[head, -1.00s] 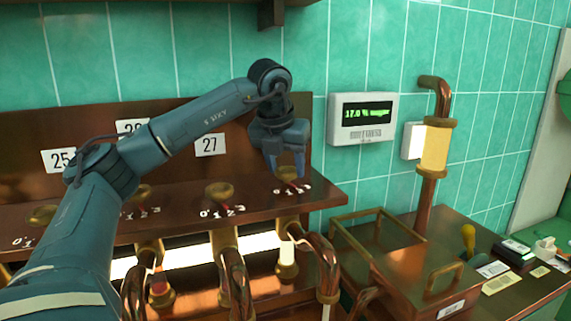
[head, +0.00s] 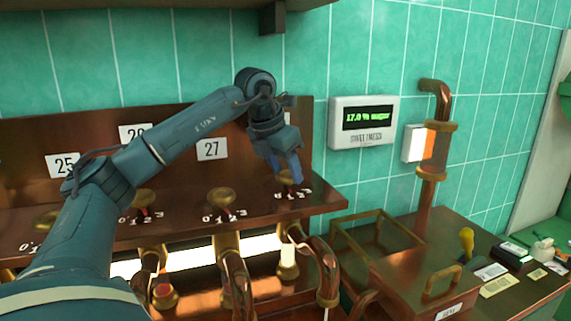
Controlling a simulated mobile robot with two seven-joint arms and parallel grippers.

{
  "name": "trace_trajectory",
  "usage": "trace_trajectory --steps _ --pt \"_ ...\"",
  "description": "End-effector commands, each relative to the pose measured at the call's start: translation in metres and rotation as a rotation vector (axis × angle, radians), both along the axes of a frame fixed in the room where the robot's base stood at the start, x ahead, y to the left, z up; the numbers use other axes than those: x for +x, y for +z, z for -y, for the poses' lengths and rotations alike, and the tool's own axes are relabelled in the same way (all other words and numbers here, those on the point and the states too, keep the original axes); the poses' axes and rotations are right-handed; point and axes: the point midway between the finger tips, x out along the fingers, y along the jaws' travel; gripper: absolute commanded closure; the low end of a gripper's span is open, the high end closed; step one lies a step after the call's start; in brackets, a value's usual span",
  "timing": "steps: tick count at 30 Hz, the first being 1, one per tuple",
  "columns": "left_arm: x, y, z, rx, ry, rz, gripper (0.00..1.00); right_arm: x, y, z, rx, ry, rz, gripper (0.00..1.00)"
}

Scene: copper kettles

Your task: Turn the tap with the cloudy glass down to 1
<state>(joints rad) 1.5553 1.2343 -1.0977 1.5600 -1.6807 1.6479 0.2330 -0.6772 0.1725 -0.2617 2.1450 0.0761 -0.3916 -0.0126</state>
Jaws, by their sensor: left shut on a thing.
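A row of brass taps with red pointers and number scales runs along the copper ledge (head: 180,227). My left gripper (head: 290,176) is shut on the rightmost tap (head: 285,179) from above. The gripper partly hides this tap, and its pointer is too small to read against the scale. Below it is a pale, whitish glass (head: 288,257) in a brass fitting. The tap to its left (head: 221,197) stands free under the number 27 (head: 211,149). A glass farther left (head: 162,293) looks red. My right gripper is not in view.
A copper pipe with a sight glass (head: 434,148) stands at the right. A copper box (head: 420,280) and small items lie on the right counter. A dark shelf bracket (head: 271,18) hangs above the arm.

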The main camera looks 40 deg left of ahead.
Motion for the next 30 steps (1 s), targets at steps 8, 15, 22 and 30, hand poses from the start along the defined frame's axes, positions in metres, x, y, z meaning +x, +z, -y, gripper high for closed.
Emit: trace_trajectory --steps 8,15,22,30 --pt "0.0001 0.0007 -0.0013 0.000 -0.078 0.000 0.75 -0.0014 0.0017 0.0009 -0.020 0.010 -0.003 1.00" --pt "0.0002 0.0002 -0.0014 0.000 -0.090 0.001 0.75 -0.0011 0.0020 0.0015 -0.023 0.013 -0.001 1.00" --pt "0.0002 0.0003 -0.0013 0.000 -0.089 0.001 0.49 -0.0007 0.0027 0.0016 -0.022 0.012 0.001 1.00" --pt "0.0001 0.0001 -0.0011 0.000 -0.089 0.000 0.30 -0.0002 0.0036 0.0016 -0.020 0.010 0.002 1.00"
